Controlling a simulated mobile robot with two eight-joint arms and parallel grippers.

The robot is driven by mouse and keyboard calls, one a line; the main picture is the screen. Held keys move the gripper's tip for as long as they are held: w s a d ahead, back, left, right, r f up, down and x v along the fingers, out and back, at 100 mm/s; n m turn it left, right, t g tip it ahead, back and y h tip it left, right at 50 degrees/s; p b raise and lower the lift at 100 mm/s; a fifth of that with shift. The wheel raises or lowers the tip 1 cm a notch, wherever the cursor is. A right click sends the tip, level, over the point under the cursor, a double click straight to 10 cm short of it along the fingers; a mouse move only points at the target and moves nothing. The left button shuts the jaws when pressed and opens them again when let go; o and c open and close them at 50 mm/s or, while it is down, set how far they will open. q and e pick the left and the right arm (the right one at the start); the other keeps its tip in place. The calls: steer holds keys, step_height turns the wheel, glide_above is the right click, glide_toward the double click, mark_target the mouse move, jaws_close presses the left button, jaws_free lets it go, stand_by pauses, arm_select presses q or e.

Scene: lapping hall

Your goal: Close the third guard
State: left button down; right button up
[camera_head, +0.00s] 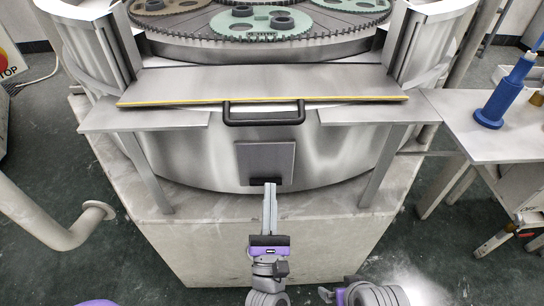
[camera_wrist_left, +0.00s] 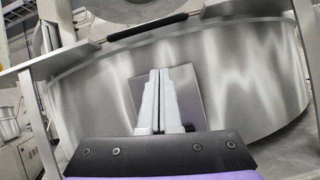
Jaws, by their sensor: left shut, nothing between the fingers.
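A grey metal guard panel (camera_head: 190,84) with a yellow front edge lies nearly flat across the front opening of the round lapping machine. Its black handle (camera_head: 264,117) hangs at the front edge and also shows in the left wrist view (camera_wrist_left: 148,27). No marking shows which guard is the third. My left gripper (camera_head: 270,186) is shut and empty, below the handle, in front of a square grey plate (camera_head: 265,158) on the drum wall. I cannot tell whether the fingers touch that plate. My right gripper (camera_head: 336,295) shows only partly at the bottom edge, its fingers unclear.
Metal ledges (camera_head: 145,115) on legs flank the panel. Gear-edged discs (camera_head: 262,22) lie on the machine top behind it. A side table (camera_head: 465,115) with a blue bottle (camera_head: 503,95) stands at right. A grey pipe (camera_head: 45,220) is at left.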

arm_select(q)
steer(key=shift+w+r+n+t+y+p, duration=0.15)
steer(key=shift+w+r+n+y+p, duration=0.3)
steer(key=shift+w+r, duration=0.95)
steer(key=shift+w+r+n+t+y+p, duration=0.1)
steer(key=shift+w+r+n+p, duration=0.35)
steer(key=shift+w+r, duration=0.9)
steer(key=shift+w+r+n+t+y+p, duration=0.2)
steer(key=shift+w+r+n, duration=0.5)
steer(key=shift+w+r, duration=0.7)
arm_select(e)
steer(key=shift+w+v, duration=0.2)
steer(key=shift+v, duration=0.75)
arm_select(q)
steer(key=shift+s+r, duration=0.15)
arm_select(e)
steer(key=shift+r, duration=0.2)
